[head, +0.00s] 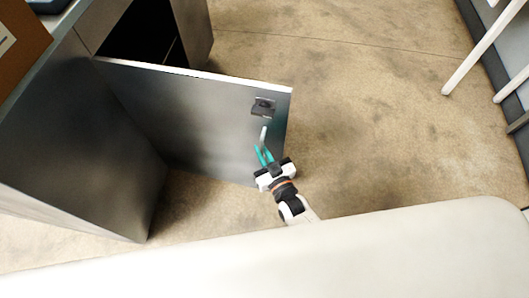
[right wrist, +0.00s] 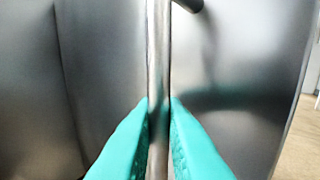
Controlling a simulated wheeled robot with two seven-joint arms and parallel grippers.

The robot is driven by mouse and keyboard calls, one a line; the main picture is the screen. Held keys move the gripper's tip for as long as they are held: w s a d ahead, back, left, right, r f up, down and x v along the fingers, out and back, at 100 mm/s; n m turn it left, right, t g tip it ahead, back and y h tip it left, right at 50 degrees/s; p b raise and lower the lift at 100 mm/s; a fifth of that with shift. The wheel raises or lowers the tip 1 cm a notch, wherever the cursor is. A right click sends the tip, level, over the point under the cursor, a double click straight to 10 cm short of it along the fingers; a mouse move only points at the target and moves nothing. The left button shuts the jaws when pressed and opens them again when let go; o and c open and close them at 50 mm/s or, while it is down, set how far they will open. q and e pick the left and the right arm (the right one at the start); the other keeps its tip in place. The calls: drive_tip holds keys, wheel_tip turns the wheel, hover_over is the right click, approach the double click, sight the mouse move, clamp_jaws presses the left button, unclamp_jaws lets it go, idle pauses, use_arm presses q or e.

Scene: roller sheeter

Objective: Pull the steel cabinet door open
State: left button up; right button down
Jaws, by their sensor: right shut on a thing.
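The steel cabinet door (head: 200,110) stands swung out from the steel cabinet (head: 75,135), with the dark inside (head: 140,35) showing behind its top edge. A thin upright handle bar (head: 264,132) is on the door face near its free edge. My right gripper (head: 263,155) has its teal fingers shut around this bar. In the right wrist view, the bar (right wrist: 160,65) runs down between the two fingertips (right wrist: 159,105), and a bracket joins its top to the brushed steel door (right wrist: 240,70). My left gripper is in neither view.
Brown concrete floor (head: 360,110) is open to the right of the door. White legs (head: 485,45) of some furniture stand at the upper right. A brown box-like thing (head: 20,40) sits on the cabinet top at the left.

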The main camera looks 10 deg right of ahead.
drive_tip(key=shift+s+a+r, duration=0.1)
drive_tip(key=shift+s+a, duration=0.05)
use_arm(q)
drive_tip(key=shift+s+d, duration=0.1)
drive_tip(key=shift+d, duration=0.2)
